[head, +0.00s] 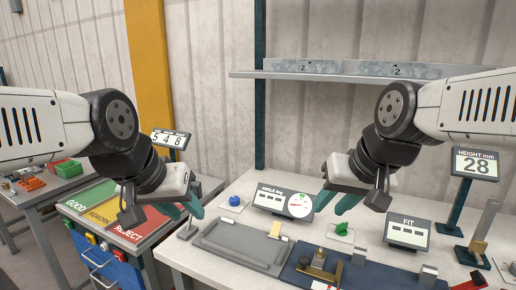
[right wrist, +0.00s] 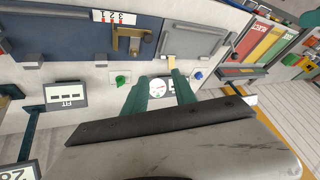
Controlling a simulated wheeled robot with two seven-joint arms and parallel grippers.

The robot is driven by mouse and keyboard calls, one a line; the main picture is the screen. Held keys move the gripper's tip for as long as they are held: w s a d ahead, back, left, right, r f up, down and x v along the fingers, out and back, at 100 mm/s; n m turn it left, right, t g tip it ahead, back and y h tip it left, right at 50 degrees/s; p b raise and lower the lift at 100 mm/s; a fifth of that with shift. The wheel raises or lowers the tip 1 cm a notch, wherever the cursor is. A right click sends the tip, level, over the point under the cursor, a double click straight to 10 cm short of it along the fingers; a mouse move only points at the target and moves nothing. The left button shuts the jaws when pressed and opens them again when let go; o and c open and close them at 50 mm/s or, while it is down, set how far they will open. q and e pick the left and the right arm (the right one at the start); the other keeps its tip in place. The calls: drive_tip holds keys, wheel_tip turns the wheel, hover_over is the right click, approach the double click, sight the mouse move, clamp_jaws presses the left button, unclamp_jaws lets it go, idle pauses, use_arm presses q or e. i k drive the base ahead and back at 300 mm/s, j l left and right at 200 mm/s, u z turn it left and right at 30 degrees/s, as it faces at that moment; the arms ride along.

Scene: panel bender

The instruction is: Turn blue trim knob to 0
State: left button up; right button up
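The blue trim knob (head: 234,201) sits on a small white base on the bench, behind the grey tray and left of the angle display. It also shows in the right wrist view (right wrist: 198,75); its pointer setting is too small to read. My left gripper (head: 186,211) is in the air left of the knob, apart from it, with its teal fingers seemingly parted. My right gripper (head: 332,208) is above the bench between the angle display and the green knob. In the right wrist view its teal fingers (right wrist: 160,88) are apart with nothing gripped.
The angle display (head: 284,201) stands right of the blue knob; a green knob (head: 341,229) and the FIT display (head: 407,232) are further right. A grey tray (head: 222,241) and blue fixture plate (head: 352,277) lie in front. A GOOD/REWORK/REJECT cabinet (head: 103,213) stands left.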

sight(234, 201)
drive_tip(key=i+j+u, duration=0.1)
drive_tip(key=j, duration=0.3)
drive_tip(key=i+j+u, duration=0.15)
drive_tip(key=j, duration=0.25)
drive_tip(key=i+j+u, duration=0.1)
drive_tip(key=i+j, duration=0.15)
drive_tip(key=j, duration=0.1)
